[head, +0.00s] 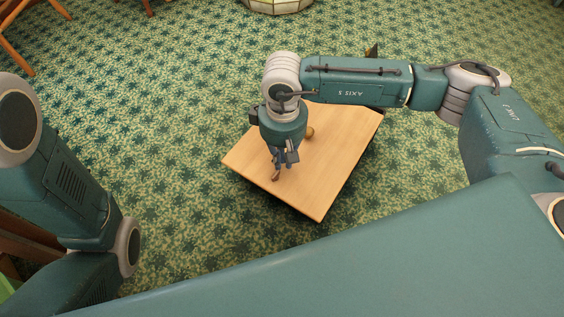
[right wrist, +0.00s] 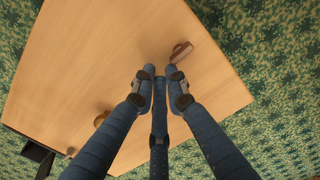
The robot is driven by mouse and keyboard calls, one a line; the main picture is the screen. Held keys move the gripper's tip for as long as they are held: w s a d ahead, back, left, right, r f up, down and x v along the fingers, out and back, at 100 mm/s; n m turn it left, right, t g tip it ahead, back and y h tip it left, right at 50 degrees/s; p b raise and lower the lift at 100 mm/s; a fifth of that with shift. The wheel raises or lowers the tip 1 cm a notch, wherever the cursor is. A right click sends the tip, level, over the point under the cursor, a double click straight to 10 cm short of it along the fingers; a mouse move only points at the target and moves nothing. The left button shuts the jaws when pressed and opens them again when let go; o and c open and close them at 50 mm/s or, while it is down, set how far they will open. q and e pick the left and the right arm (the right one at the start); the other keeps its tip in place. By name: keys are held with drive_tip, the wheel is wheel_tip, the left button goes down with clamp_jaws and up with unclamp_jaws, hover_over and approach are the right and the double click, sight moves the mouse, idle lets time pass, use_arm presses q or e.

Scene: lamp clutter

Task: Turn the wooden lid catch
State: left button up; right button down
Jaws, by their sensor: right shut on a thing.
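The wooden lid catch (head: 276,177) is a small brown piece on a light wooden panel (head: 325,195), near the panel's left front edge. In the right wrist view the catch (right wrist: 181,51) lies at the fingertips, against the right-hand finger. My right gripper (head: 279,167) comes down from above and is shut on the catch; in the right wrist view its fingers (right wrist: 160,72) stand close around the catch's near end. The fingers hide part of that end. My left arm shows at the left of the head view, but its gripper is out of view.
A round brownish knob (head: 310,132) stands on the panel behind my right gripper; it also shows in the right wrist view (right wrist: 102,118). Wooden furniture legs (head: 18,45) stand at the back left.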

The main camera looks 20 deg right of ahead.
drive_tip(key=shift+f+n+b, duration=0.15)
drive_tip(key=shift+n+b, duration=0.5)
drive_tip(key=shift+n, duration=1.05)
drive_tip(key=shift+n+b, duration=0.6)
drive_tip(key=shift+b, duration=0.15)
drive_tip(key=shift+n+b, duration=0.4)
drive_tip(key=shift+n, duration=0.5)
